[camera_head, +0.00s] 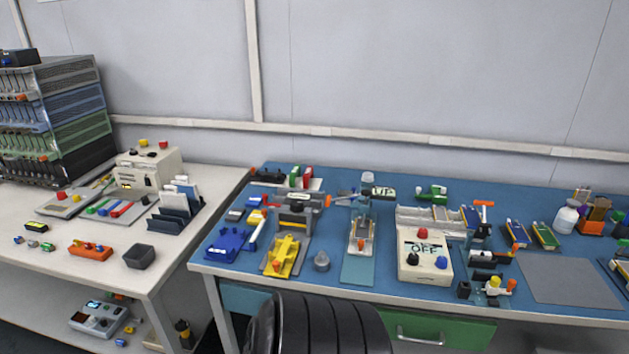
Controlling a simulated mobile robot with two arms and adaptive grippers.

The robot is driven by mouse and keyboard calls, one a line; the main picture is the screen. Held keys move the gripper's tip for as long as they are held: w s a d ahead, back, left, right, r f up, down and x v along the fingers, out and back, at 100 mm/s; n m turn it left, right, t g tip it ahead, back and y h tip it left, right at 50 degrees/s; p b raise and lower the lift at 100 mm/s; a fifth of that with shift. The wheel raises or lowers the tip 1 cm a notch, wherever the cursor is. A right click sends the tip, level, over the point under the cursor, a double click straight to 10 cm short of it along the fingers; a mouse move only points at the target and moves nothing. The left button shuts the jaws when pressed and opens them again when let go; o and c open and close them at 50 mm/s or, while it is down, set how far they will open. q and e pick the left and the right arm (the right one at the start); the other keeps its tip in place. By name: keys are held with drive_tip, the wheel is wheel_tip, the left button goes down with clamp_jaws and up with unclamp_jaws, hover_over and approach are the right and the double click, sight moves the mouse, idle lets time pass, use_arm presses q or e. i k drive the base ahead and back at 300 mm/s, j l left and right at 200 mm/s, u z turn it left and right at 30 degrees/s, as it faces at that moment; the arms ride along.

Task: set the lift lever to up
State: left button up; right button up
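I cannot tell for sure which part is the lift lever. A press-like stand (360,232) with an orange-tipped part low on its front is on a teal base plate (357,272) in the middle of the blue bench. A small dark sign (382,193) beside its top carries pale lettering that seems to read "UP", but it is too small to be sure. To its right, a cream control box (424,262) with red, black and blue knobs shows "OFF". Neither gripper is in view.
The blue bench (560,312) also holds a yellow fixture (285,255), a blue tray (227,243), a grey knob-like piece (321,261) and a grey mat (568,281). A white table (60,222) with a rack (62,115) stands left. A green drawer (450,331) is below.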

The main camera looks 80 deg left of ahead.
sight(328, 199)
drive_tip(key=u, duration=2.6)
drive_tip(key=l+z, duration=0.45)
drive_tip(key=l, duration=0.2)
drive_tip(key=k, duration=0.05)
